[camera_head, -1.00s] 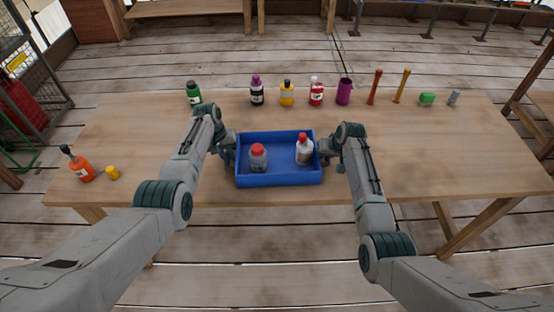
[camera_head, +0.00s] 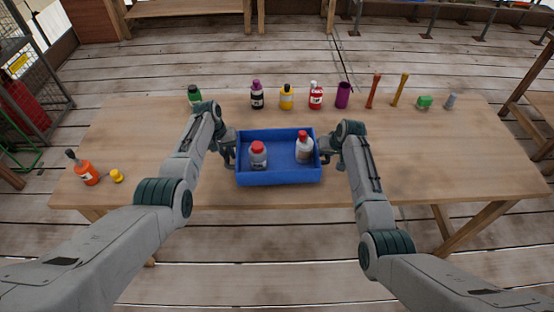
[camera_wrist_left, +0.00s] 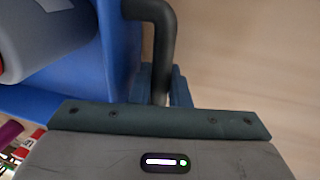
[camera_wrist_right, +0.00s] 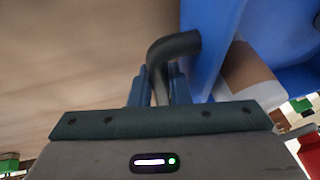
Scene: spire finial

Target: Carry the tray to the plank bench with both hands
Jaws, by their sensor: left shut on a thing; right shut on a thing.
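A blue tray (camera_head: 279,178) is in front of me, over the near middle of the wooden table (camera_head: 440,150). It holds a grey bottle with a red cap (camera_head: 258,158) and a white bottle with a red cap (camera_head: 304,150), both upright. My left gripper (camera_head: 231,152) is shut on the tray's left handle, a dark bent bar (camera_wrist_left: 160,40) in the left wrist view. My right gripper (camera_head: 326,150) is shut on the right handle (camera_wrist_right: 172,46). I cannot tell surely whether the tray's underside clears the table. A plank bench (camera_head: 185,8) may be the one at the far back.
An orange bottle (camera_head: 86,172) and yellow piece (camera_head: 117,176) sit at left. Another wooden table (camera_head: 535,110) stands at right.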

